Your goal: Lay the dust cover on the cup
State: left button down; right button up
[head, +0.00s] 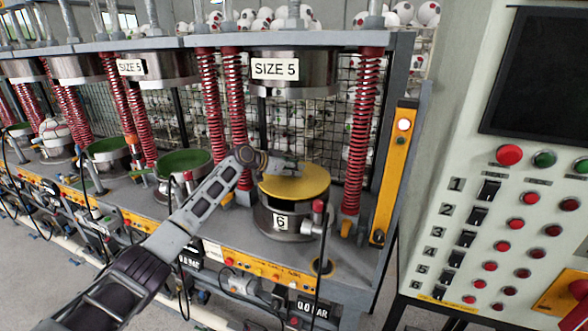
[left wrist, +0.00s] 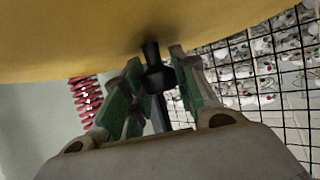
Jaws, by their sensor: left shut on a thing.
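The dust cover (head: 302,186) is a yellow disc above the cup (head: 262,216), a metal cylinder labelled 6 on the right end of the press bench. The cover hides most of the cup's opening. I cannot tell whether it touches the rim. My left gripper (head: 288,168) is over the cover's top. In the left wrist view the cover (left wrist: 60,35) fills the upper part, and my left gripper (left wrist: 157,80) is shut on its black knob (left wrist: 151,55). My right gripper is not in view.
A press head labelled SIZE 5 (head: 292,78) hangs above the cup. Red springs (head: 360,135) stand on both sides. Other green-topped cups (head: 185,162) are to the left. A control panel (head: 500,200) stands at the right.

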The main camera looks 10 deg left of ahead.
pick_arm(q)
jog(key=shift+f+b, duration=0.6)
jog(key=shift+f, duration=0.3)
dwell(0.6)
jog(key=c, duration=1.1)
grip_release()
jog(key=shift+o, duration=0.2)
jog(key=shift+v, duration=6)
jog(key=shift+w, duration=0.1)
